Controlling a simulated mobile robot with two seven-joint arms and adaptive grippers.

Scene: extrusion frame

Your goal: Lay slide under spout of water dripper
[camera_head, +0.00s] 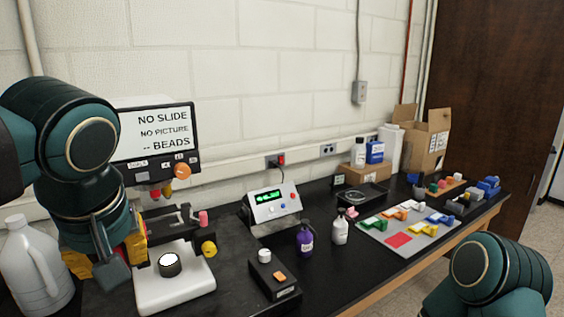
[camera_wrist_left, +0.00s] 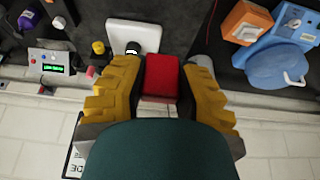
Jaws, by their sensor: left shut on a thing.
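My left gripper (camera_head: 112,258) has yellow fingers and hangs at the left of the bench, beside the white-based device with a screen. In the left wrist view its fingers (camera_wrist_left: 163,72) are shut on a red block-like piece (camera_wrist_left: 161,77). I cannot tell whether this is the slide; my arm hides it in the head view. Several coloured slide-like pieces (camera_head: 396,214) lie on a grey mat (camera_head: 428,238). A grey device with a green display (camera_head: 271,204) stands mid-bench; I cannot tell which device is the water dripper. My right gripper is out of view.
The screen (camera_head: 152,132) reads "NO SLIDE", "NO PICTURE", "BEADS". The device's white base (camera_head: 178,297) carries a dark round knob (camera_head: 170,264). A black box with an orange button (camera_head: 274,279), a purple bottle (camera_head: 305,240) and a white bottle (camera_head: 340,232) stand nearby. A large jug (camera_head: 33,270) is far left.

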